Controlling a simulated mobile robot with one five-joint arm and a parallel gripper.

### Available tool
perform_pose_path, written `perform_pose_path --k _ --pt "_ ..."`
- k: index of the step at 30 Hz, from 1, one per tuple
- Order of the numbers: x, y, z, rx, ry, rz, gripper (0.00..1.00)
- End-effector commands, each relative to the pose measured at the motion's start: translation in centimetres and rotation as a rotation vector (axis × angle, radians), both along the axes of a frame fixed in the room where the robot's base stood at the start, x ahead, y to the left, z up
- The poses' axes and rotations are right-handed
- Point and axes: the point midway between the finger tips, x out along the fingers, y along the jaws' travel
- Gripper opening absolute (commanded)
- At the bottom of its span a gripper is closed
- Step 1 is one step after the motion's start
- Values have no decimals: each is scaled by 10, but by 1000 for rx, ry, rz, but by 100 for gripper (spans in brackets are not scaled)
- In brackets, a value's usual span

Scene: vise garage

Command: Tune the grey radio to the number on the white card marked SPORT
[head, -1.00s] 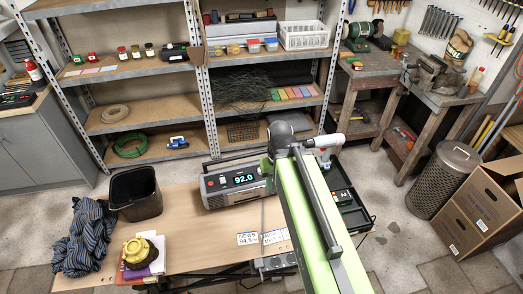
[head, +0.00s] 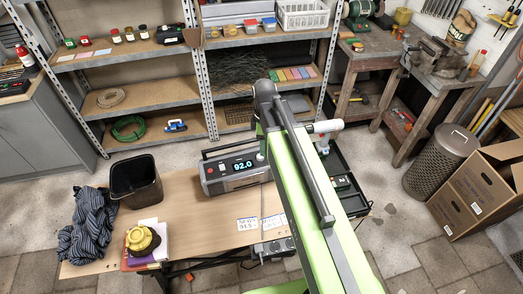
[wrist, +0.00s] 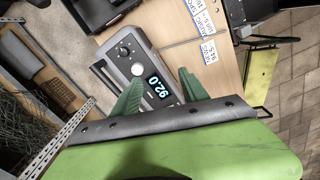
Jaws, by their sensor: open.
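In the head view my arm hides the gripper.
A black tray (head: 345,183) lies right of the radio. Shelves (head: 140,95) stand behind. The table's middle front is clear.

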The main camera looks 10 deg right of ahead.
Motion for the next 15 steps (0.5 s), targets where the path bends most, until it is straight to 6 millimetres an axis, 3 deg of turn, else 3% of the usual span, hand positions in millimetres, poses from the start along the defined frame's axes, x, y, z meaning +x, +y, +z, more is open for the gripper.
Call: perform_pose_path --k 1,7,12,15 --pt "17 0 10 0 0 166 52" --pt "53 -1 25 0 0 808 52" --pt "68 -2 30 0 0 1109 52" --pt "71 -2 30 0 0 1175 52"
